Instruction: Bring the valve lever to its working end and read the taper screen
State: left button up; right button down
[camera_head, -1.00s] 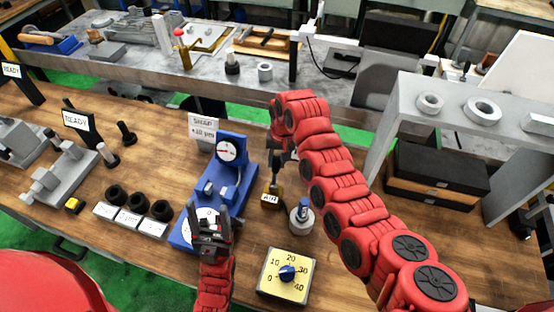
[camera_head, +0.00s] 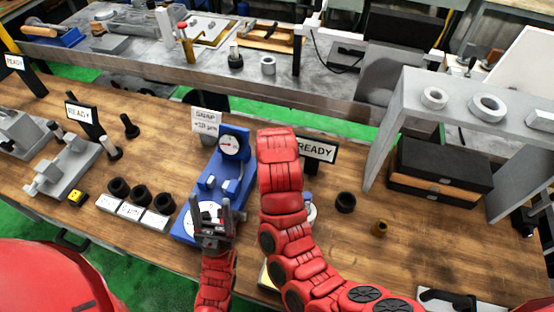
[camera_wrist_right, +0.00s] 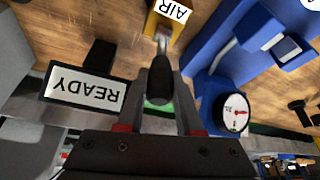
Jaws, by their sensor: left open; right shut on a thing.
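The valve lever (camera_wrist_right: 160,78) has a dark rounded grip on a short metal stem, rising from a yellow block marked AIR (camera_wrist_right: 170,17). In the right wrist view my right gripper (camera_wrist_right: 161,92) is shut on the lever's grip. My left gripper (camera_head: 211,208) is open above the base of the blue gauge stand (camera_head: 236,170).
A sign reading SNAP (camera_head: 207,122) stands behind the gauge stand. Another READY screen (camera_head: 82,115) stands farther left.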

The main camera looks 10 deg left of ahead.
jog(key=shift+s+a+t, duration=0.2)
jog(key=shift+s+t, duration=0.7)
jog(key=shift+t, duration=0.2)
